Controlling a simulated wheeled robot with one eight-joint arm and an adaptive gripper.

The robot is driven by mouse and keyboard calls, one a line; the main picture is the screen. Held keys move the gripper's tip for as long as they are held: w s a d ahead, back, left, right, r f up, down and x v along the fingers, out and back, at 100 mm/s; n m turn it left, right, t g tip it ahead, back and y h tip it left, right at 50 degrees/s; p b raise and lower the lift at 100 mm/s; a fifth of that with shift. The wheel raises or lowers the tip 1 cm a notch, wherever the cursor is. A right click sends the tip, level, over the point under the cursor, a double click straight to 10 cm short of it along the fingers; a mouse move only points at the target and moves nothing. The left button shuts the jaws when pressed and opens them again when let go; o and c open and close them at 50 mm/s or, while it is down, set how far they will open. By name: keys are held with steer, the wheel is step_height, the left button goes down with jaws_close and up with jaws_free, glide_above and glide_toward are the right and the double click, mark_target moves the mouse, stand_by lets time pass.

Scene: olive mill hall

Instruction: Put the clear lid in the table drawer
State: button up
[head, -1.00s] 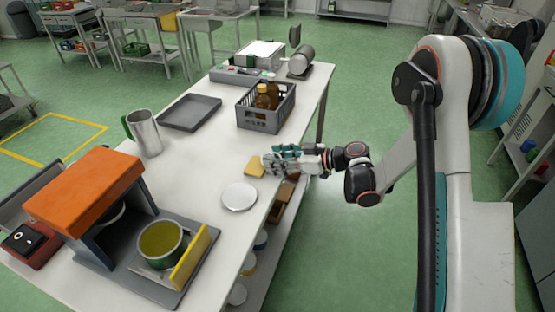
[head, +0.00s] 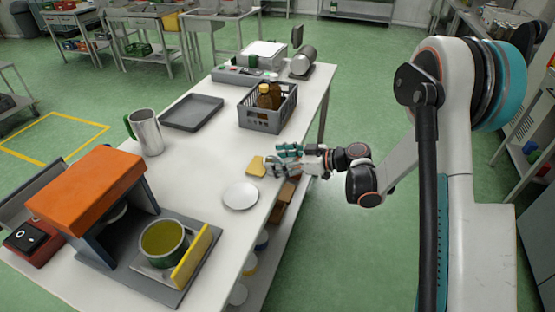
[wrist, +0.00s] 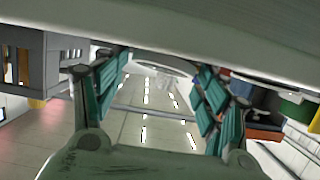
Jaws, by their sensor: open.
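My gripper (head: 277,161) is low over the table's right edge in the head view, its fingers pointing left and spread apart. In the wrist view the teal-padded fingers (wrist: 160,85) are also apart, with a pale see-through curved shape (wrist: 165,68) showing between or beyond them. I cannot tell for sure whether that shape is the clear lid. A pale round disc (head: 240,196) lies flat on the table (head: 205,165), nearer the camera than the gripper. No open drawer can be made out; the table's side below the gripper is partly hidden.
A yellow block (head: 255,166) lies by the fingertips. A grey crate (head: 262,119) with amber bottles, a dark tray (head: 191,112) and a metal jug (head: 146,133) stand farther back. An orange-topped machine (head: 85,185) and a green pot (head: 163,243) fill the near end.

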steer(key=p+v, duration=0.3)
steer(key=v, duration=0.9)
steer(key=shift+r, duration=0.45)
steer(key=s+d+r+m+h, duration=0.1)
steer(key=s+r+m+h, duration=0.4)
steer(key=s, duration=0.4)
steer(key=s+d+r+m+h, duration=0.2)
steer(key=s+r+m+h, duration=0.3)
steer(key=s+r, duration=0.3)
steer(key=shift+s+d+r+m+t, duration=0.3)
steer(key=shift+s+d+t, duration=0.05)
steer(key=shift+s+t, duration=0.05)
steer(key=shift+o, duration=0.2)
steer(key=s+d+m+t+h, duration=0.1)
steer(key=s+d+m+h, duration=0.2)
steer(key=s, duration=0.6)
steer(key=shift+d+r+h, duration=0.4)
steer(key=shift+d+r, duration=0.1)
steer(key=shift+d, duration=0.55)
